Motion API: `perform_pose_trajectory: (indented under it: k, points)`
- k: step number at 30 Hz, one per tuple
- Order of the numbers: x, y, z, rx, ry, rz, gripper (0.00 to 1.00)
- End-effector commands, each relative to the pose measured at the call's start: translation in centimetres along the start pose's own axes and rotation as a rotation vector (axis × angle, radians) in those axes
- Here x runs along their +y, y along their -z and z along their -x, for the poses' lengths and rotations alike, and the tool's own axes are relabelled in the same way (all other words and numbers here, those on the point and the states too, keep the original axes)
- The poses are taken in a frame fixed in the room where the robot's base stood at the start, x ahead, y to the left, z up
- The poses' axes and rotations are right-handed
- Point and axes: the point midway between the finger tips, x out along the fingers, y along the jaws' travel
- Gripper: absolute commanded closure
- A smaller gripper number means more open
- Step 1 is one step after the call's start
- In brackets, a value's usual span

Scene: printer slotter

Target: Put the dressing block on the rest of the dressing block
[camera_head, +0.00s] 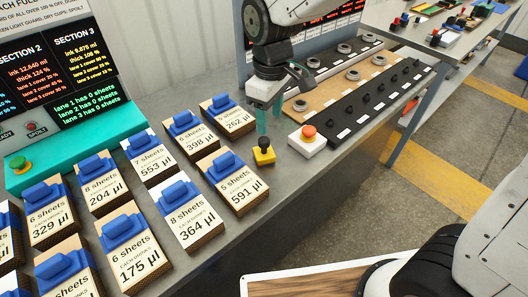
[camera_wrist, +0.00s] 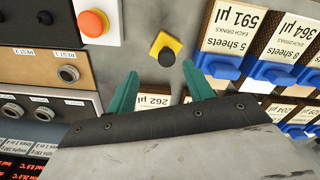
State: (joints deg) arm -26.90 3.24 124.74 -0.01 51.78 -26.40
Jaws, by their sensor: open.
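My gripper (camera_head: 269,116) is open and empty, with its two teal fingers pointing down above the bench. A tan board with metal rings (camera_head: 330,97) lies behind; the wrist view shows small white labels there. I cannot tell which spot is the dressing block's rest.
A red button on a white box (camera_head: 308,138) stands right of the yellow block. Several labelled blocks with blue tops (camera_head: 181,213) fill the left bench. A black strip with knobs (camera_head: 375,102) runs along the right edge. Bare bench (camera_head: 270,205) lies in front.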

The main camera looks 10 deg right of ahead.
Motion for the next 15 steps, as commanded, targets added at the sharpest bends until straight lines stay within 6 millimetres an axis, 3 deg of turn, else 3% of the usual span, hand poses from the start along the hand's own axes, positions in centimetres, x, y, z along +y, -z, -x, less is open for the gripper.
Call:
perform_pose_trajectory:
  k: [4, 15]
  points:
    - [-0.3, 1.0, -1.4, -0.006, 0.003, 0.034, 0.48]
    - [-0.8, 0.9, -6.1, -0.008, 0.004, 0.032, 0.48]
